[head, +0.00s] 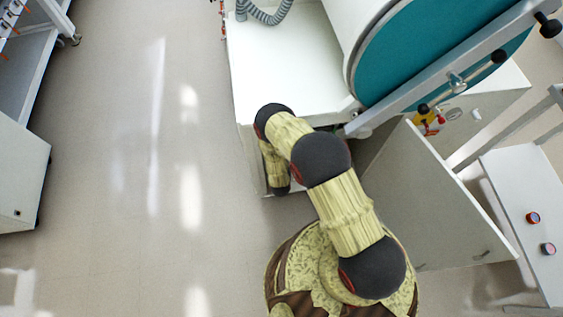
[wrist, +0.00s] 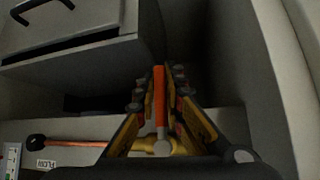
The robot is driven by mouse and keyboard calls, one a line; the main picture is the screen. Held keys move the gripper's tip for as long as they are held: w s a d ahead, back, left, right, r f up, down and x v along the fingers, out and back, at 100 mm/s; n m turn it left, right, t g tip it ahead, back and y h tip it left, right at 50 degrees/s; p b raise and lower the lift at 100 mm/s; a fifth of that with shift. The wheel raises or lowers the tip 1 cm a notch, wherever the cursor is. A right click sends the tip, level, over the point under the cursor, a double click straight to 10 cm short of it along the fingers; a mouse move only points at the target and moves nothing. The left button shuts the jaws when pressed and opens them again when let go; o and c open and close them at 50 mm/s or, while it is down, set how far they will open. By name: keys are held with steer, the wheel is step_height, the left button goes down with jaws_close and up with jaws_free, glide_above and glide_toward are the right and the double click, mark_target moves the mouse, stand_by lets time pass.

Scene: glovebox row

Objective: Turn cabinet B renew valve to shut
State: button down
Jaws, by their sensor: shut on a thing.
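In the wrist view, an orange bar-shaped handle (wrist: 159,98) runs upright in the picture between the fingers of my gripper (wrist: 161,76). I take it to be the renew valve's lever. The two fingers lie close on either side of it, and the gripper is shut on it. A pale round hub (wrist: 161,147) and yellow parts show at its near end, partly covered by the gripper. No cabinet letter is readable. In the head view, my arm reaches down beside the white cabinet (head: 292,75), and the gripper and this handle are hidden.
In the wrist view, a drawer front with a black handle (wrist: 42,10) is at upper left. In the head view, a teal round panel (head: 430,50) overhangs the right; open floor (head: 130,180) lies left.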

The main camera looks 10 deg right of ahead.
steer(key=shift+w+a, duration=0.1)
steer(key=c, duration=1.9)
jaws_free()
steer(key=shift+r, duration=0.1)
steer(key=v, duration=1.2)
